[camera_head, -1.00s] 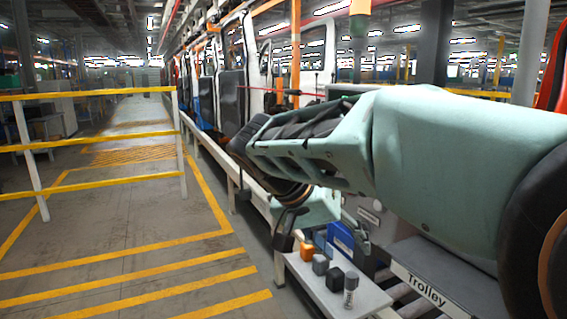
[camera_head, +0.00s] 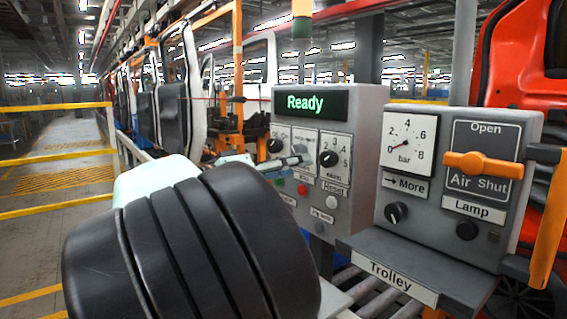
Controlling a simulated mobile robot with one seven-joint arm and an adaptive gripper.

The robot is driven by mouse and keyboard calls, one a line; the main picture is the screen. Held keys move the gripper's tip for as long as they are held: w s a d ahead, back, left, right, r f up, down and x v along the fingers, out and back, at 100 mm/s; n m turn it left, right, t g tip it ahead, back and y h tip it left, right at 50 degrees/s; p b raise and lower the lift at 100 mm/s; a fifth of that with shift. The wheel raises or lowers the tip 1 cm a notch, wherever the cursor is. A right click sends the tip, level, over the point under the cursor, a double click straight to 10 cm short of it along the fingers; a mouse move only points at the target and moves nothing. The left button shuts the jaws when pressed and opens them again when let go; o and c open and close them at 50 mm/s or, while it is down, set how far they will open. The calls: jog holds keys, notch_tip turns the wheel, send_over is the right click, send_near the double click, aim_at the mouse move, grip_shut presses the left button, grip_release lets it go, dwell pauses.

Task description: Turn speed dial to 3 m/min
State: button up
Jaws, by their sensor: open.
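A grey control box with a lit "Ready" display (camera_head: 305,103) stands at the centre of the head view. A black dial (camera_head: 328,158) with numbers including 2, 3, 4 and 5 around it sits on the box's right-hand plate. The small label under it and its pointer are too small to read surely. A second black dial (camera_head: 275,145) is on the left-hand plate. My gripper (camera_head: 301,160) is in front of the panel between the two dials, pointing right toward the numbered dial. It is open and looks empty; whether it touches the dial I cannot tell. My arm hides the lower left of the box.
Buttons, including a red one (camera_head: 302,189) and a white one (camera_head: 331,202), lie below the dials. To the right stands a trolley panel (camera_head: 455,271) with a bar gauge (camera_head: 408,139), a black knob (camera_head: 396,212), an orange air handle (camera_head: 483,165) and a lamp knob (camera_head: 467,230).

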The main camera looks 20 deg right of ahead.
aim_at(325, 160)
jog(key=p+x, duration=0.1)
jog(key=x, duration=0.8)
jog(key=shift+f, duration=0.1)
jog(key=shift+c, duration=0.7)
jog(key=c, duration=1)
